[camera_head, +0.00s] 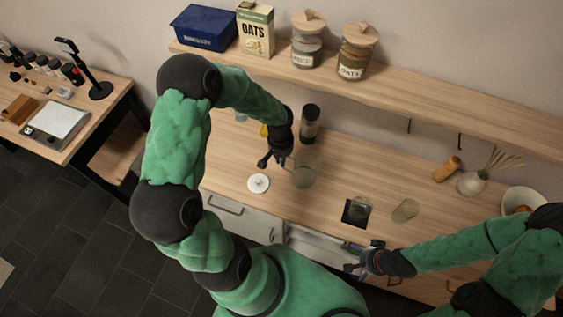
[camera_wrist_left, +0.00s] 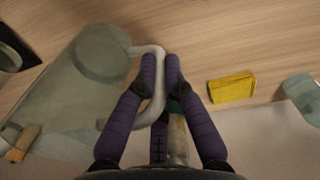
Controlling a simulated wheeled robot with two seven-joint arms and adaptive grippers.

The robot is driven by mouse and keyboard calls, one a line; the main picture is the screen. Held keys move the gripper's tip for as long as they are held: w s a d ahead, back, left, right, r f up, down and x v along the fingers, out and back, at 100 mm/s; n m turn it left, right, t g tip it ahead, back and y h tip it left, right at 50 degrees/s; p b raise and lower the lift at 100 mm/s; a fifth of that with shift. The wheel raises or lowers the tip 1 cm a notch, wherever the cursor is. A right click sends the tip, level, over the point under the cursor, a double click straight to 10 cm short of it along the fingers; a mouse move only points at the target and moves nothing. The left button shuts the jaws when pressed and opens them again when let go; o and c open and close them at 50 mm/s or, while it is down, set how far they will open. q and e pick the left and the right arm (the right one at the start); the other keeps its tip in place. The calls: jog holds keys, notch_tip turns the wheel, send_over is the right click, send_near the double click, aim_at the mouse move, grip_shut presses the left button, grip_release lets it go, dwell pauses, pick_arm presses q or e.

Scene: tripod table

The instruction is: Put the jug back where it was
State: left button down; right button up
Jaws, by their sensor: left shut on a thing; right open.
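The clear jug (camera_head: 306,172) is in front of the dark-capped bottle in the head view. Its greenish glass body (camera_wrist_left: 75,100) fills the left of the left wrist view. My left gripper (camera_head: 281,160) is shut on the jug's pale curved handle; its purple fingers (camera_wrist_left: 162,75) close around it in the wrist view. I cannot tell whether the jug's base touches the counter (camera_head: 330,195). My right gripper (camera_head: 358,258) is open and empty at the counter's front edge, over the drawer area.
A white round lid (camera_head: 258,183) lies left of the jug. A dark square mat (camera_head: 356,212) and a glass (camera_head: 405,210) are to the right. The bottle (camera_head: 311,124) and yellow sponge (camera_wrist_left: 232,88) are close by. A shelf (camera_head: 400,84) overhangs the back.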

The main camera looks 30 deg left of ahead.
pick_arm(q)
jog(key=shift+w+a+f, duration=0.1)
jog(key=shift+w+f, duration=0.05)
jog(key=shift+f, duration=0.55)
jog(key=shift+w+a+f, duration=0.1)
jog(key=shift+w+f, duration=0.05)
jog(key=shift+f, duration=0.5)
jog(key=shift+w+a+f, duration=0.1)
jog(key=shift+w+f, duration=0.05)
jog(key=shift+f, duration=0.55)
jog(key=shift+f, duration=0.15)
jog(key=c, duration=1.3)
grip_release()
notch_tip(320, 180, up, 12)
jog(key=shift+s+a+r+p, duration=0.1)
jog(key=shift+a+r+p, duration=0.05)
jog(key=shift+p, duration=0.2)
